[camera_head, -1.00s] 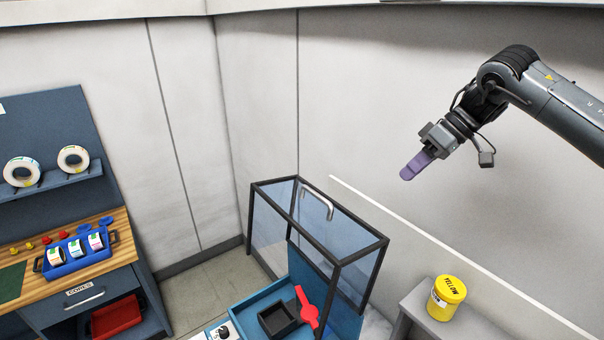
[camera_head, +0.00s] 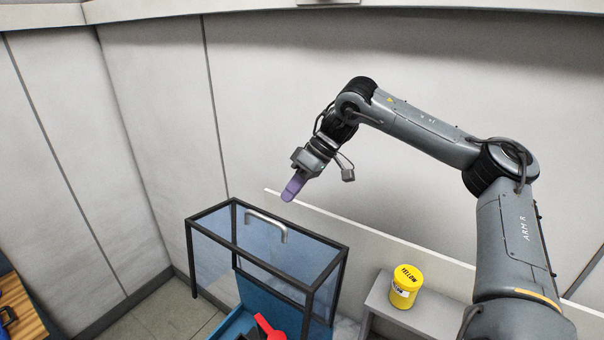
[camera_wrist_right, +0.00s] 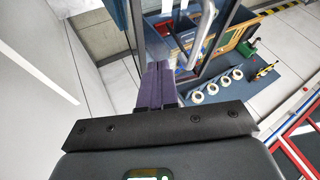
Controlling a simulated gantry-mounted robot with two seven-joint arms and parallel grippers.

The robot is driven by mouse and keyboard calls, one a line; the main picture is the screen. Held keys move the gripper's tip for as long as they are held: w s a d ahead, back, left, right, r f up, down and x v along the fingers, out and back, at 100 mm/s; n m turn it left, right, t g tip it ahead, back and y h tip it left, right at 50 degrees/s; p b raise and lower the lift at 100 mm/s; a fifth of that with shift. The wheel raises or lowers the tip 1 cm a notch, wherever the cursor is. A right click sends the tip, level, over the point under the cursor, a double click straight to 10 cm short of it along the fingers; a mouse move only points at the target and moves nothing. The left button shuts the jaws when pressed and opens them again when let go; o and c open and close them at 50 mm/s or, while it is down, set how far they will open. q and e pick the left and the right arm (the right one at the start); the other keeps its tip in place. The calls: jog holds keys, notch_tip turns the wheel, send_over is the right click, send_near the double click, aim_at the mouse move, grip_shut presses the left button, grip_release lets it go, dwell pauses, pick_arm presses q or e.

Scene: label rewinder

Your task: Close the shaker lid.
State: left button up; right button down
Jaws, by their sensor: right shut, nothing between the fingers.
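The shaker lid (camera_head: 326,298) is a clear hood with a dark frame and a silver handle (camera_head: 266,223) on top. It stands over or behind a blue base; I cannot tell exactly how far it is raised. A red part (camera_head: 269,328) shows below at the picture's bottom edge. My right gripper (camera_head: 293,188), with purple fingers, is shut and empty, apparently above the hood and to the right of the handle. In the right wrist view its fingers (camera_wrist_right: 158,84) are together, with the handle (camera_wrist_right: 202,35) ahead of them. My left gripper is not in view.
A yellow jar (camera_head: 404,288) labelled YELLOW stands on a grey ledge (camera_head: 433,317) right of the hood. Pale walls stand behind. A wooden bench edge (camera_head: 20,310) is at far left. Several white rolls (camera_wrist_right: 211,88) show in the wrist view.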

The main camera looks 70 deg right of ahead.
jog(key=a, duration=0.1)
jog(key=w+a+f+p, duration=0.1)
jog(key=a, duration=0.1)
jog(key=shift+w+f, duration=0.2)
jog(key=shift+f, duration=0.1)
jog(key=shift+w+a, duration=0.15)
jog(key=shift+a, duration=0.75)
jog(key=shift+f, duration=0.1)
